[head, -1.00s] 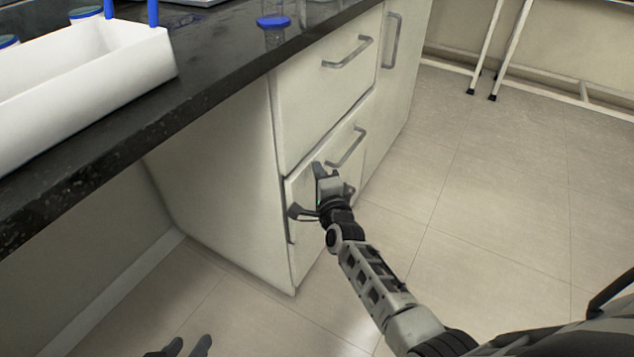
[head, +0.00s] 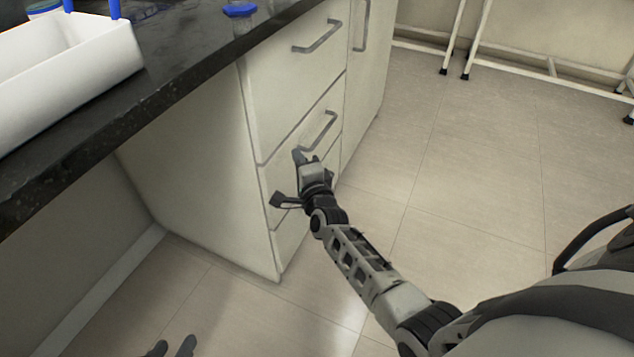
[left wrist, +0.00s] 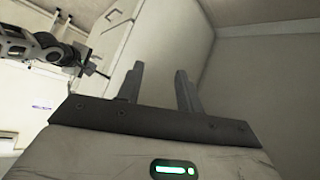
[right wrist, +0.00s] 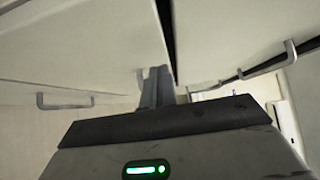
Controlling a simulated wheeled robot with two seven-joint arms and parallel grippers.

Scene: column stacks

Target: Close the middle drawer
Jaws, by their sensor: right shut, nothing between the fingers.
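The middle drawer (head: 285,163) is a cream front with a grey bar handle (head: 318,132), below the top drawer (head: 270,85) of the bench cabinet. Its front looks flush or nearly flush with the fronts around it; a small gap cannot be ruled out. My right gripper (head: 299,155) is shut and empty, its tips at the drawer front just below and left of the handle. In the right wrist view its fingers (right wrist: 157,85) point at the fronts; contact is unclear. My left gripper (head: 174,347) is open and empty, low at the bottom edge; its spread fingers show in the left wrist view (left wrist: 158,88).
A black countertop (head: 165,85) overhangs the cabinet, with a white bin (head: 70,85) and a blue-capped container (head: 240,11) on it. Open knee space lies left of the cabinet. The tiled floor (head: 450,190) to the right is clear. White stand legs (head: 455,35) are at the back.

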